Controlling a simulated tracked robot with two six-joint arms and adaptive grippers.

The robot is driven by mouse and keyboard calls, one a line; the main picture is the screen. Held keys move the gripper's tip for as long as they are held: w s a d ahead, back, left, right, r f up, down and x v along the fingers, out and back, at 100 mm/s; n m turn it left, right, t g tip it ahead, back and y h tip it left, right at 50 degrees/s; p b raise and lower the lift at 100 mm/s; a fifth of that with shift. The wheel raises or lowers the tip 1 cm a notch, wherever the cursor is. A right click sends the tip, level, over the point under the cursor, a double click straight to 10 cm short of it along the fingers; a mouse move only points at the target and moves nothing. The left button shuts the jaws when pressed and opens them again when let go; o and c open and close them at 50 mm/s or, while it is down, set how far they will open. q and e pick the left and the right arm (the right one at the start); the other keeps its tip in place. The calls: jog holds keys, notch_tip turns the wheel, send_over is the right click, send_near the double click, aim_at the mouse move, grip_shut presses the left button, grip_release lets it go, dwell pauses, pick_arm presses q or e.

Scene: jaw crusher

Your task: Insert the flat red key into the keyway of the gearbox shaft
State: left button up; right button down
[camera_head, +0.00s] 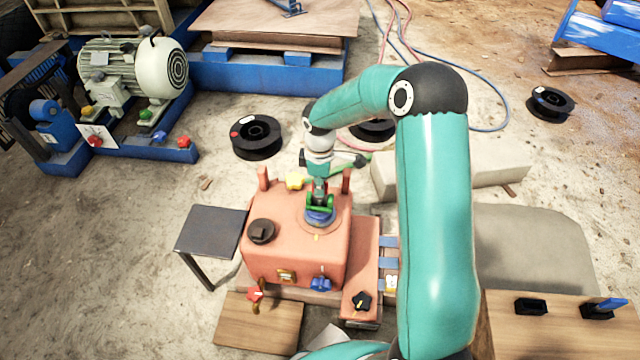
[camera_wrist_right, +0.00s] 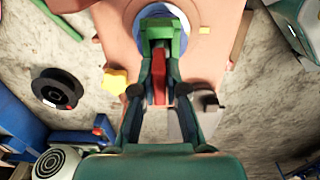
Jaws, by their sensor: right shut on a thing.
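The flat red key (camera_wrist_right: 159,85) shows as a red strip between the fingers of my right gripper (camera_wrist_right: 160,55) in the wrist view. The gripper is shut on it. A green part lies at the fingertips and hides the key's far end. In the head view my right gripper (camera_head: 319,198) points down over the top of the salmon gearbox (camera_head: 285,245), at the blue round shaft fitting (camera_head: 320,217). The fitting also shows in the wrist view (camera_wrist_right: 202,28). The keyway is hidden, so I cannot tell whether the key is in it. My left gripper is out of view.
A yellow knob (camera_head: 294,181) and a dark cap (camera_head: 261,231) sit on the gearbox top beside the gripper. A small dark table (camera_head: 211,228) stands to its left. A motor (camera_head: 125,68) is at the upper left. A wooden board with black holders (camera_head: 530,306) is at the lower right.

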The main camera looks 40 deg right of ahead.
jog(key=shift+f+b, duration=0.45)
jog(key=shift+f, duration=0.35)
jog(key=c, duration=1.1)
grip_release()
jog(key=shift+c, duration=0.2)
jog(key=shift+r, duration=0.1)
notch_tip(320, 180, up, 12)
jog(key=shift+a+f, duration=0.1)
jog(key=shift+s, duration=0.1)
